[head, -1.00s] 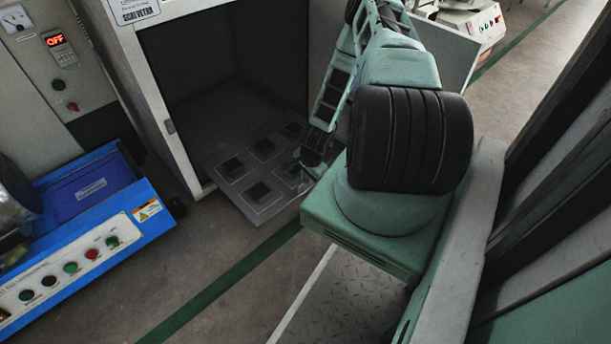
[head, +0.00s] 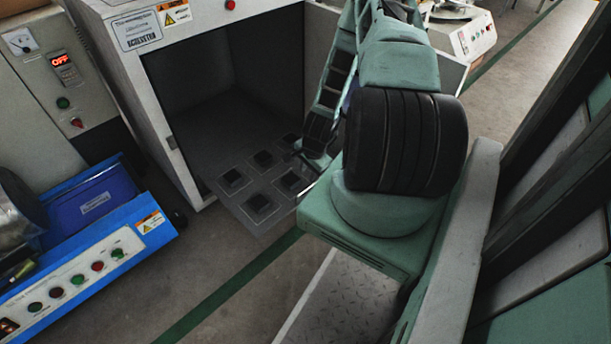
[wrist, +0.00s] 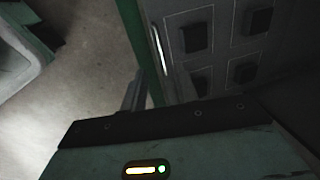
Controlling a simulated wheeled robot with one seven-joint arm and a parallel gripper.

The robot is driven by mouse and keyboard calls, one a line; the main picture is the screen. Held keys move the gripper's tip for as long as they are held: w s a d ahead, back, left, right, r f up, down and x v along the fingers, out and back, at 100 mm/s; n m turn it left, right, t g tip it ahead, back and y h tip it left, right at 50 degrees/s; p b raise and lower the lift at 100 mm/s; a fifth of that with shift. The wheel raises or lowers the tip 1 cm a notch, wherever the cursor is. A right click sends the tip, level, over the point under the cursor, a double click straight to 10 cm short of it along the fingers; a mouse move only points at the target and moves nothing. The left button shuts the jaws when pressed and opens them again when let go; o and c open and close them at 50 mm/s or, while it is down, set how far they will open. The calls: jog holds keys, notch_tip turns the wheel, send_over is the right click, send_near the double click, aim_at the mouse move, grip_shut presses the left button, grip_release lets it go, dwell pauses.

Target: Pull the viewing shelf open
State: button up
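The viewing shelf (head: 247,213) is a flat grey panel with several dark square tiles. In the head view it sticks partly out of the open front of the white cabinet (head: 182,172). In the wrist view the shelf (wrist: 215,60) fills the upper right, with a pale bright strip along its left edge. My gripper (head: 308,158) is at the right side of the shelf, partly behind my arm. In the wrist view a dark finger (wrist: 134,92) is close to that edge; I cannot tell if it touches. The finger opening is hidden.
A blue-framed machine (head: 82,262) with coloured buttons stands at the left. A grey control panel (head: 52,82) with a red OFF display is behind it. Floor with a green line (head: 225,290) is clear in front of the shelf. Another machine (head: 470,35) stands at the back right.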

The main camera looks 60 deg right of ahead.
notch_tip(320, 180, up, 6)
jog(key=s+p, duration=0.1)
jog(key=shift+s+a+r+p, duration=0.15)
jog(key=shift+p, duration=0.25)
jog(key=w+a+r+n+y, duration=0.2)
jog(key=w+a+r+n, duration=0.6)
jog(key=w+a+r, duration=0.3)
jog(key=s+a+r+n+g, duration=0.1)
jog(key=s+a+r+n, duration=0.3)
jog(key=a, duration=0.5)
jog(key=s+a+r+n, duration=0.1)
jog(key=a+r+n, duration=0.4)
jog(key=a+r, duration=0.25)
jog(key=s+a+r+n+g, duration=0.1)
jog(key=s+a+r+n, duration=0.3)
jog(key=a, duration=0.5)
jog(key=s+a+r+n, duration=0.6)
jog(key=s+r+n, duration=0.2)
jog(key=s, duration=0.3)
notch_tip(320, 180, up, 34)
jog(key=p, duration=3.4)
jog(key=shift+w+d+f+m+h, duration=0.2)
jog(key=shift+w+d+m+h, duration=0.1)
jog(key=shift+w+h, duration=0.1)
